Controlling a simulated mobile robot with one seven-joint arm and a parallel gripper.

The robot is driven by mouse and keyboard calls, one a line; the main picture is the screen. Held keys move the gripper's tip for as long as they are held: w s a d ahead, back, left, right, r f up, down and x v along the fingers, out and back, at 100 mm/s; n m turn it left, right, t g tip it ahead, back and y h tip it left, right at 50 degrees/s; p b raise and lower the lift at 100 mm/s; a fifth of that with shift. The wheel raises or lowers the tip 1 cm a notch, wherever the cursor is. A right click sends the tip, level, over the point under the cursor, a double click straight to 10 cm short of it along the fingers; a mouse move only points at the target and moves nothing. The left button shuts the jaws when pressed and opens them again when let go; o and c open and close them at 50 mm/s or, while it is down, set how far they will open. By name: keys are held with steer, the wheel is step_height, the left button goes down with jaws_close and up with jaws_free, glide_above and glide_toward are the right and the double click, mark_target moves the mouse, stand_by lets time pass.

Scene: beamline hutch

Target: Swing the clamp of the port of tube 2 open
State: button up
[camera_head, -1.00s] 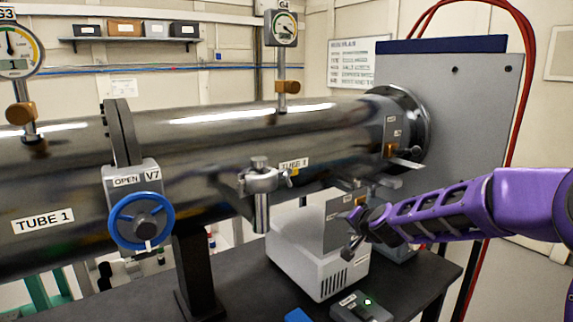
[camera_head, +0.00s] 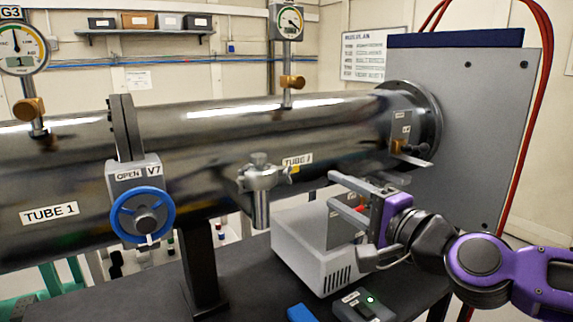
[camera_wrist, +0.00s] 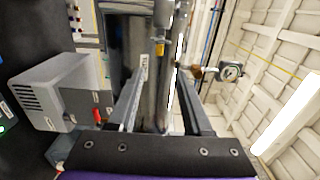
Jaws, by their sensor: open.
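Tube 2 (camera_head: 335,125) is the shiny dark horizontal tube; its label (camera_head: 298,160) is partly blurred. Its port with a silver clamp (camera_head: 260,178) hangs on the near side, left of my gripper. The clamp appears to sit around the port, and I cannot tell its exact state. My gripper (camera_head: 333,190) is open and empty, its two fingers pointing left toward the clamp with a clear gap between. In the wrist view my gripper (camera_wrist: 160,72) frames the tube (camera_wrist: 153,85) and its label between the fingers. The clamp is not clear there.
A white box (camera_head: 315,250) stands on the dark bench below my gripper. A small grey control box (camera_head: 363,305) with a green light lies in front. Valve V7 with a blue wheel (camera_head: 142,215) is left of the port. A grey panel (camera_head: 480,130) and red hoses stand right.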

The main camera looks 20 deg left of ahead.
steer(key=b+x, duration=0.1)
steer(key=x, duration=1.6)
steer(key=shift+a, duration=0.1)
steer(key=shift+c, duration=0.2)
jaws_close()
stand_by(0.8)
